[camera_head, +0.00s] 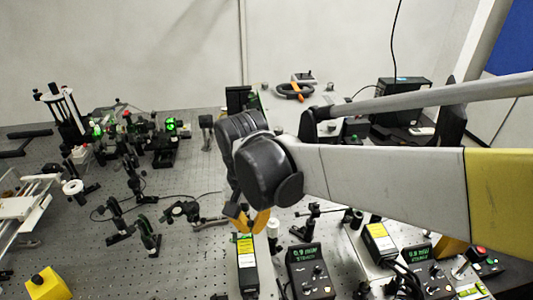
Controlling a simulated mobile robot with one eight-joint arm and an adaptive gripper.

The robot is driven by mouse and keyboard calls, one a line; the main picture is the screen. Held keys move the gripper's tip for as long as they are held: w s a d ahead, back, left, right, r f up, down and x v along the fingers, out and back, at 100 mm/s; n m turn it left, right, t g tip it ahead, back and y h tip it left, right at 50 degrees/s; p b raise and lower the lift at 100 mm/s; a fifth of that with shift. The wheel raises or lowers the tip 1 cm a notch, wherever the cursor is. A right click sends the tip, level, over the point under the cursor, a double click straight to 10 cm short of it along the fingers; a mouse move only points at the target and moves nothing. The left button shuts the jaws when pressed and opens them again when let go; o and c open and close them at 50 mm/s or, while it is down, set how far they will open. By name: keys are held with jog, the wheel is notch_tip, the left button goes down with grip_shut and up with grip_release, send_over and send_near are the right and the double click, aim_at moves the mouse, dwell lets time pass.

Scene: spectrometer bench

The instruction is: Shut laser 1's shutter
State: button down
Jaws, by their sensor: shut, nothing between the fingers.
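A narrow laser box (247,268) with a yellow label stands at the bottom centre. A second box with a yellow label (379,240) stands to its right. I cannot read which is laser 1, and no shutter can be made out on either. My gripper (243,219) shows only in part, as a small dark and orange-yellow shape below my arm's dark joint. It is shut and empty, just behind the far end of the left box in the picture. I cannot tell whether it touches the box. My arm hides much of the bench behind it.
Black controllers with green displays stand beside the boxes, one at centre (310,272) and one at right (424,266), with cables near the right one. Optics on posts (115,219) fill the left. A yellow block (47,284) sits front left. Bare perforated bench (190,270) lies left of the left box.

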aim_at(249, 223)
jog(key=shift+r, duration=0.1)
jog(key=c, duration=1.4)
grip_release()
jog(key=r, duration=1.2)
jog(key=shift+s+a, duration=0.1)
jog(key=shift+s, duration=0.15)
jog(key=s+d+f+t, duration=0.1)
jog(key=d+f+t, duration=0.1)
jog(key=d, duration=0.6)
jog(key=s+d+f+t+b, duration=0.1)
jog(key=s+d+f+t, duration=0.1)
jog(key=d+f, duration=0.3)
jog(key=s+d+f+t+b, duration=0.1)
jog(key=s+d+f+t, duration=0.1)
jog(key=d, duration=1.1)
jog(key=shift+d+f+t, duration=0.2)
jog(key=shift+f+t, duration=0.1)
jog(key=shift+f, duration=0.45)
